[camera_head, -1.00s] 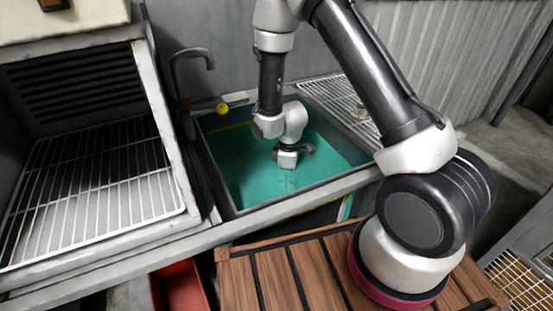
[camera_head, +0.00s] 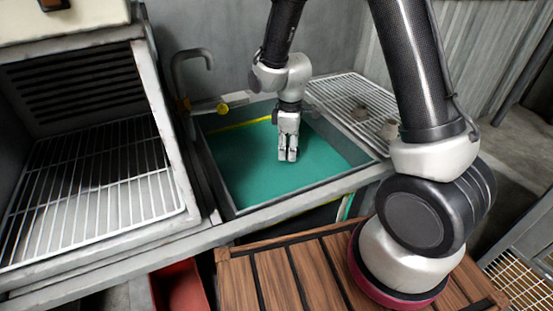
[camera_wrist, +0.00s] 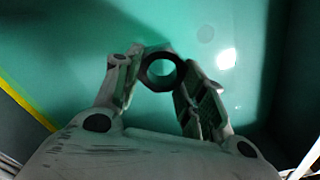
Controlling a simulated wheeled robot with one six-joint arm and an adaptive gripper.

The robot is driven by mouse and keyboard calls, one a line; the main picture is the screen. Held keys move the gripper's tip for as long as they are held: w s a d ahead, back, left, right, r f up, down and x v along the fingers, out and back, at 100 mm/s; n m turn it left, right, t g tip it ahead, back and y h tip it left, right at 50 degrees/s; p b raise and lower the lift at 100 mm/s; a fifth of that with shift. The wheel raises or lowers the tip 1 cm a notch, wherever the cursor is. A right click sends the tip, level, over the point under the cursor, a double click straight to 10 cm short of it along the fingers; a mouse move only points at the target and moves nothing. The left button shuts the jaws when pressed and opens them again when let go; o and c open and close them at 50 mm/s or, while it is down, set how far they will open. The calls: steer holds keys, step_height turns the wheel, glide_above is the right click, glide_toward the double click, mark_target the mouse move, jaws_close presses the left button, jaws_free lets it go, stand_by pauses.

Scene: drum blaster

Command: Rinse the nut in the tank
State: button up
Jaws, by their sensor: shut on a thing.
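The tank (camera_head: 300,192) is a grey-rimmed basin holding teal liquid (camera_head: 245,175). My gripper (camera_head: 288,155) points down over the middle of the tank, with its fingers visible above the liquid in the head view. In the wrist view, my gripper (camera_wrist: 160,85) is shut on the nut (camera_wrist: 146,65), a dark grey ring with a round hole, held between the fingertips. Teal shows through its hole. The nut cannot be made out in the head view.
A bent faucet (camera_head: 190,55) stands at the tank's back left. A wire drying rack (camera_head: 345,95) with small brownish pieces lies to the right. A box with a wire grid shelf (camera_head: 95,190) stands left. A slatted wooden surface (camera_head: 290,280) is in front.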

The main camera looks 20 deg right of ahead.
step_height(320, 180, up, 12)
stand_by(0.6)
stand_by(1.2)
